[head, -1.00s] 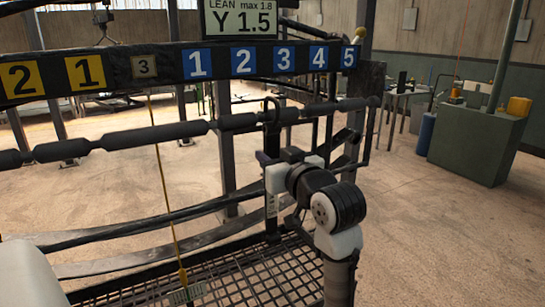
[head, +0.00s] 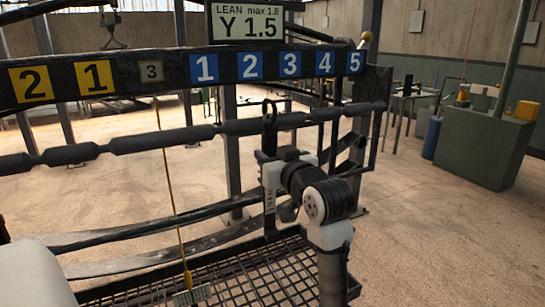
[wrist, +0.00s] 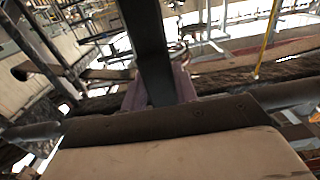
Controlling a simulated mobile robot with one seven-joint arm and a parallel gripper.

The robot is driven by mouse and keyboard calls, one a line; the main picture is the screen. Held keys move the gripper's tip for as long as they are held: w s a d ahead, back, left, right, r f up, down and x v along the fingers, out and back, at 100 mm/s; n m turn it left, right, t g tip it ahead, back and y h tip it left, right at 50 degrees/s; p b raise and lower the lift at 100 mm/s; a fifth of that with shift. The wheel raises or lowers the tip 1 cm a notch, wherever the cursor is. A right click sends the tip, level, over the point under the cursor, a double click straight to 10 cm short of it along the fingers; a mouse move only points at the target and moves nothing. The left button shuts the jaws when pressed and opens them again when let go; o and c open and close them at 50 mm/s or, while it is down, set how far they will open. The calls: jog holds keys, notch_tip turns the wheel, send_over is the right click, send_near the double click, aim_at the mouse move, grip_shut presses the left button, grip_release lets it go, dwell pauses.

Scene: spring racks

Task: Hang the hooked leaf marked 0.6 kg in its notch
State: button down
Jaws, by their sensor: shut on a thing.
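My gripper (head: 272,172) is shut on a dark, narrow hooked leaf, held upright at the front of the rack. The leaf's hook (head: 269,113) shows at the height of the dark notched bar (head: 170,138), below and between blue plates 2 (head: 249,66) and 3 (head: 290,63). I cannot tell whether the hook rests on the bar or is in front of it. A pale tag (head: 270,200) shows on the leaf below the gripper; its marking is too small to read. In the wrist view the leaf (wrist: 148,45) runs up between the fingers (wrist: 158,88).
A sign (head: 247,22) reads LEAN max 1.8, Y 1.5. Yellow plates 2 and 1 (head: 95,76) are on the left. A yellow pointer (head: 187,280) hangs over the mesh tray (head: 245,262). A green cabinet (head: 484,145) stands right, with open floor before it.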

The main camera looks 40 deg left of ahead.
jog(key=shift+w+a, duration=0.1)
jog(key=shift+a, duration=0.2)
dwell(0.7)
jog(key=shift+f+b, duration=0.75)
jog(key=shift+f, duration=0.45)
